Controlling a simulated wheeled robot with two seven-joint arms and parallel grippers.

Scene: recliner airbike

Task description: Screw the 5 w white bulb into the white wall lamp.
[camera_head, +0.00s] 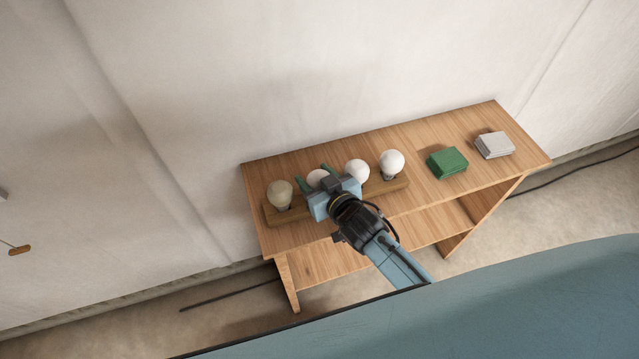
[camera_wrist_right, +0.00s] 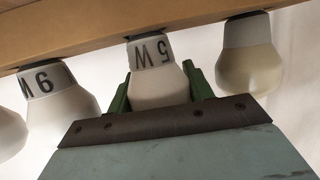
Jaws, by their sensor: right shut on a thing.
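The 5 w white bulb (camera_head: 316,178) is second from the left in a row of bulbs on a wooden holder. In the right wrist view the bulb (camera_wrist_right: 160,90) shows its "5 W" label upside down. My right gripper (camera_head: 314,177) is shut on it, its green fingers (camera_wrist_right: 158,84) on either side of the globe. The bulb's base still meets the wooden holder. No white wall lamp can be made out in these views, and my left gripper is out of view.
The wooden holder (camera_head: 270,216) on the wooden table (camera_head: 420,199) also has a cream bulb (camera_head: 280,194) and two white bulbs, (camera_head: 357,171) and (camera_head: 391,162). A green block (camera_head: 447,162) and a grey block (camera_head: 494,145) lie to the right. A pale wall (camera_head: 280,70) stands behind.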

